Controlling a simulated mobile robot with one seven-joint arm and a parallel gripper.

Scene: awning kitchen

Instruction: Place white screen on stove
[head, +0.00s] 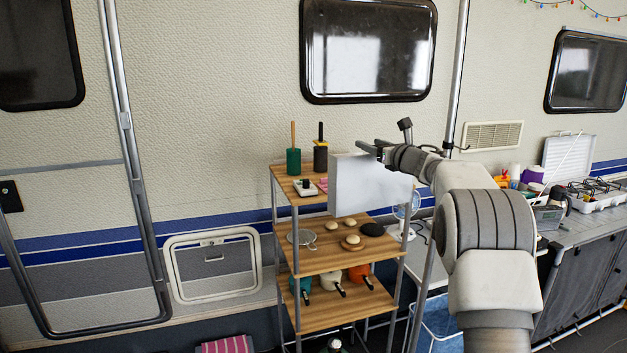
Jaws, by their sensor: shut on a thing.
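The white screen (362,187) is a flat, pale rectangular panel. My gripper (372,149) is shut on its upper edge and holds it upright in front of the wooden shelf rack. The stove (598,191) stands at the far right on the grey counter. It is a white camping stove with its lid raised and dark grates on top. The panel is well to the left of the stove, apart from it.
The wooden shelf rack (338,262) holds green and dark containers, small round items and several pots. A small fan (405,211) stands behind my arm. The grey counter (590,228) carries a radio-like box (547,217) and other small items left of the stove.

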